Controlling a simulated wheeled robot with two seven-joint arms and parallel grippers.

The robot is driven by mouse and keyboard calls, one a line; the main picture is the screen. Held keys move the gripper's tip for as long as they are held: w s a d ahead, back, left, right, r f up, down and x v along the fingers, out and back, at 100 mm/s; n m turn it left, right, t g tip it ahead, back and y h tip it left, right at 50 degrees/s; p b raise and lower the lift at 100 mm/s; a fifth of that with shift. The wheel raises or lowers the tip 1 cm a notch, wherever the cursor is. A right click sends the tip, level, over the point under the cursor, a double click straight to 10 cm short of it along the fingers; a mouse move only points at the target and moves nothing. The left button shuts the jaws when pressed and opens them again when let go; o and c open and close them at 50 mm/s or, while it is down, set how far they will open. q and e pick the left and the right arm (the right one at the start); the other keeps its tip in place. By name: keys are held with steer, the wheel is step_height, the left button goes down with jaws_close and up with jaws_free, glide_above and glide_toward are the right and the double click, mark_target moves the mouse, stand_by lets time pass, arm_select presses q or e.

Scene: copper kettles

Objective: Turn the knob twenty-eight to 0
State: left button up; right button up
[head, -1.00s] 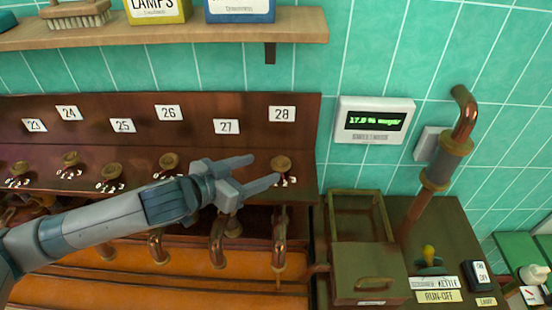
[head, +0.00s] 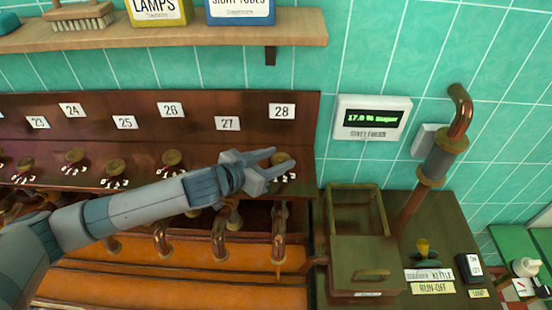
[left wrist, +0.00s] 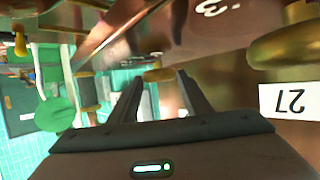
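The brass knob under the label 28 (head: 282,112) is knob twenty-eight (head: 283,158), at the right end of the dark wooden panel. My left gripper (head: 280,160) is open, with its two fingers pointing right at this knob, the tips close by it. In the left wrist view, the open fingers (left wrist: 160,82) are spread apart, and a small brass knob (left wrist: 158,74) shows just beyond and between their tips. I cannot tell whether they touch it. The knob's pointer and scale are partly hidden by the fingers. My right gripper is not in view.
More knobs stand to the left, such as the one below label 26 (head: 172,158). Copper spouts (head: 279,240) hang below the panel. A display (head: 373,119) on the tiled wall reads about 17 % sugar. A copper pipe (head: 438,160) rises at right. A shelf (head: 170,35) is above.

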arm_select(q)
steer(key=c, duration=0.5)
steer(key=shift+w+a+m+g+h, duration=0.15)
steer(key=shift+m+g+h, duration=0.65)
steer(key=shift+m+h, duration=0.15)
steer(key=shift+w+r+m+g+h, duration=0.1)
steer(key=shift+m+g+h, duration=0.15)
steer(key=shift+m+g, duration=0.35)
steer(key=shift+w+a+m+g+h, duration=0.1)
steer(key=shift+m+g+h, duration=0.2)
steer(key=shift+m+g, duration=0.35)
steer(key=shift+w+a+m+g+h, duration=0.1)
steer(key=shift+m+g+h, duration=0.2)
steer(key=shift+m+g, duration=0.3)
steer(key=shift+w+m+g+h, duration=0.1)
steer(key=shift+m+g+h, duration=0.2)
steer(key=shift+m+g, duration=0.9)
steer(key=shift+g, duration=0.25)
steer(key=shift+w+m+g+b, duration=0.25)
steer(key=shift+m+g+b, duration=0.4)
steer(key=shift+m+g, duration=0.75)
